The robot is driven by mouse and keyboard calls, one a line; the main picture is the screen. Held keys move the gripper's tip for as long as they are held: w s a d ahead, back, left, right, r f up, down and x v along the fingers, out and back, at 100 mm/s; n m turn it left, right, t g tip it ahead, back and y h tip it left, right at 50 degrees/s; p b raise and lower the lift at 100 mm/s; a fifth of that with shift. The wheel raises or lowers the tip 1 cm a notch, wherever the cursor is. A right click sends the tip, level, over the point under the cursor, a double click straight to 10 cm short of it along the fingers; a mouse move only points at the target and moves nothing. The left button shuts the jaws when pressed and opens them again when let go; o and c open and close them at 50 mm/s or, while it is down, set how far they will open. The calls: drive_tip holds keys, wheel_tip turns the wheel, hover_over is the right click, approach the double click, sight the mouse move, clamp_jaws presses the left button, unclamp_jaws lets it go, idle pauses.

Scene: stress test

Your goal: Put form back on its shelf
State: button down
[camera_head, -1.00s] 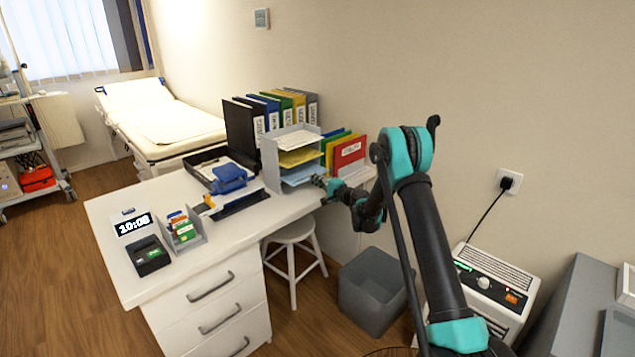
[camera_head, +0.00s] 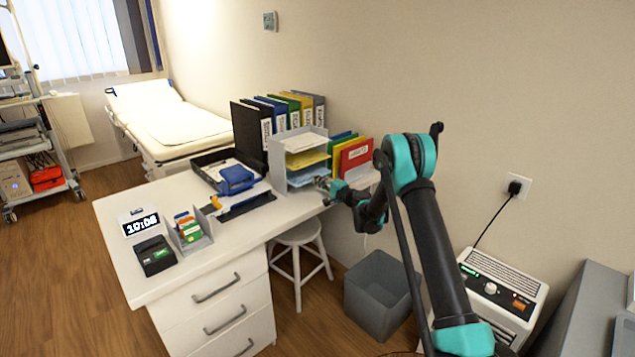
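A grey letter tray with shelves (camera_head: 278,165) stands on the white desk. White paper (camera_head: 305,143) lies on its top shelf, yellow paper (camera_head: 306,158) on the middle one and pale blue paper (camera_head: 304,174) on the lowest. I cannot tell which sheet is the form. My gripper (camera_head: 324,184) is at the open front of the tray, by the lowest shelf. It is too small to tell whether its fingers are open, shut, or touching the blue paper.
Several binders (camera_head: 285,115) stand behind the tray, and coloured folders (camera_head: 352,155) stand right of it. A black tray with a blue object (camera_head: 236,178), a card holder (camera_head: 190,230) and a clock (camera_head: 141,224) are on the desk. A stool (camera_head: 300,250) and grey bin (camera_head: 380,295) stand below.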

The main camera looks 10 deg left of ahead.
drive_tip(key=shift+w+a, duration=0.35)
drive_tip(key=shift+a, duration=0.1)
idle(0.6)
drive_tip(key=c, duration=2.2)
unclamp_jaws()
drive_tip(key=o, duration=0.6)
drive_tip(key=shift+c, duration=0.2)
drive_tip(key=v, duration=1.2)
drive_tip(key=shift+s, duration=0.1)
